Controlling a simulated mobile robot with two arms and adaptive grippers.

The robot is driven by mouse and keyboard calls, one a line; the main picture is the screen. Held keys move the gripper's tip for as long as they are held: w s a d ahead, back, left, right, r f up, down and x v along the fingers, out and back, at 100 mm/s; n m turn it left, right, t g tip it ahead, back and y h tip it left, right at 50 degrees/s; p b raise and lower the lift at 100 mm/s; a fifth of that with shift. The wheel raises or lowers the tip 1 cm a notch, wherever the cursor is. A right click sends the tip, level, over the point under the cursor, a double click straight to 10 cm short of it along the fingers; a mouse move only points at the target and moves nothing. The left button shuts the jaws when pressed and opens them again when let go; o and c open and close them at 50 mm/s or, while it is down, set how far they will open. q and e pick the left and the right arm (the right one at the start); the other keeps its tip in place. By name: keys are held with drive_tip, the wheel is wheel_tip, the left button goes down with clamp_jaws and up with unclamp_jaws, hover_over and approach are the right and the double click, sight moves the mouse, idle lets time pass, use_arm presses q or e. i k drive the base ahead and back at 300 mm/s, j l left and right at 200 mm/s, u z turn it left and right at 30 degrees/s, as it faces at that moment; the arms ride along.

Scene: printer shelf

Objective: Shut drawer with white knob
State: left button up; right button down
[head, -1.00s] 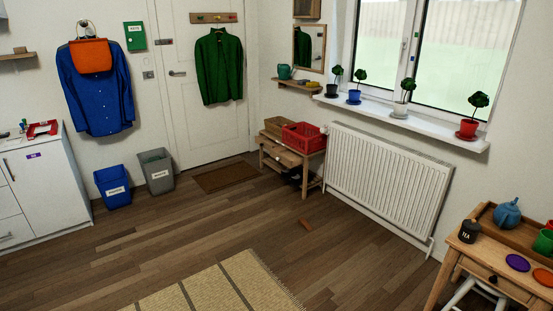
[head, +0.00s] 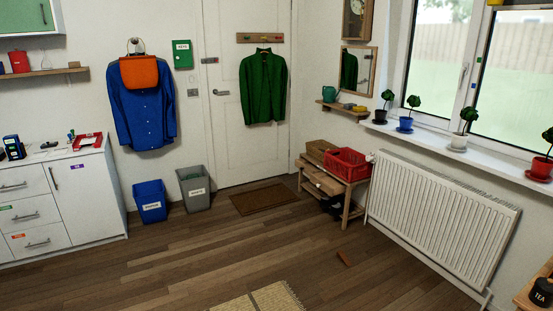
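No drawer with a white knob can be made out in the head view. A white cabinet (head: 88,200) at the left has a column of drawers, among them a middle drawer (head: 40,213) and a lower drawer (head: 58,240). These have grey bar handles and look shut. Only a corner of a wooden table (head: 523,300) shows at the lower right, with a black tea tin (head: 541,292) on it; its front is out of view. Neither of my grippers is in view.
Blue (head: 150,202) and grey bins (head: 195,189) stand by the door. A bench (head: 348,196) and radiator (head: 440,215) line the right side.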

sight(331, 185)
drive_tip(key=i, duration=3.9)
